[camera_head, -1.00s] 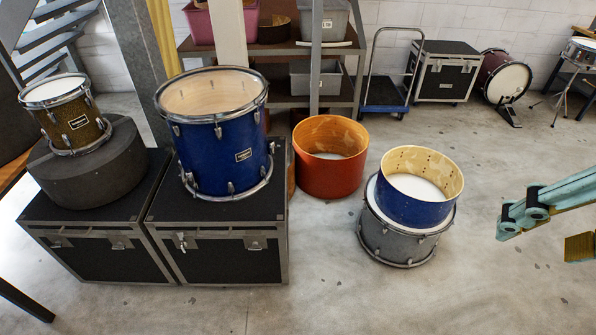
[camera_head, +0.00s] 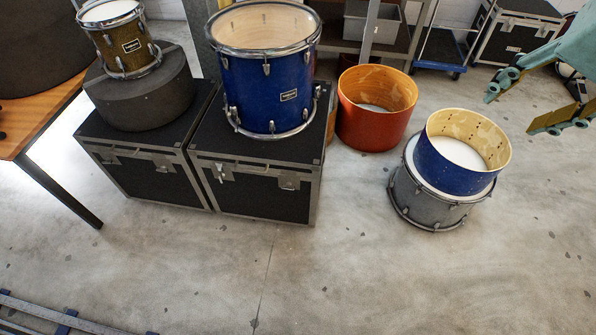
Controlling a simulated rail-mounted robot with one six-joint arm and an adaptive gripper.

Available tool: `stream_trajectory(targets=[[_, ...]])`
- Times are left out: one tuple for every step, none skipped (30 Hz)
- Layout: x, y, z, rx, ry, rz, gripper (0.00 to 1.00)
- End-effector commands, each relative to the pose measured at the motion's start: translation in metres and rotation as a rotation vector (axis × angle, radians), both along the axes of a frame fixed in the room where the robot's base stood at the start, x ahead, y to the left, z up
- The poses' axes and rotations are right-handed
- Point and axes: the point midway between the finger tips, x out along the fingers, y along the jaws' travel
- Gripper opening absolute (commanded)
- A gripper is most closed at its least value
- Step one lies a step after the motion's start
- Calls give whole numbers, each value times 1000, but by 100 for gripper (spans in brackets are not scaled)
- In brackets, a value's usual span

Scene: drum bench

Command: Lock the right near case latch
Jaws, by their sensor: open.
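Two black cases with metal edges stand side by side on the floor. The right case (camera_head: 252,198) carries two metal latches on its front. Its left latch (camera_head: 222,173) has a part that stands out from the plate. Its right latch (camera_head: 290,181) looks flatter; I cannot make out how either is set. The left case (camera_head: 157,184) also has two front latches, one of them its right latch (camera_head: 163,163). My gripper (camera_head: 512,110) is at the upper right, open and empty, well apart from the cases and above the floor.
A blue drum (camera_head: 268,85) stands on the right case; a grey round case (camera_head: 150,95) bears a small drum on the left one. An orange shell (camera_head: 372,125) and a blue shell on a grey drum (camera_head: 412,200) stand to the right. The floor in front is clear.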

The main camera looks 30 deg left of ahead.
Motion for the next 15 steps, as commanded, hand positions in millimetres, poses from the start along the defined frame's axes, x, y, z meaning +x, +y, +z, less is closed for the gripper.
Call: stream_trajectory(targets=[[9,6,-4,7,-1,-2,44],[14,10,-5,11,-4,-5,44],[21,15,-7,17,-7,-9,44],[26,18,-9,21,-10,-11,44],[31,21,-10,26,-14,-15,44],[38,26,-13,31,-16,-20,44],[43,29,-14,35,-20,-23,44],[48,33,-16,39,-23,-26,44],[54,37,-19,44,-26,-30,44],[59,41,-21,48,-29,-33,44],[64,44,-23,51,-31,-36,44],[70,48,-26,56,-35,-41,44],[75,52,-28,61,-37,-45,44],[79,55,-30,64,-40,-48,44],[86,60,-33,68,-43,-52,44]])
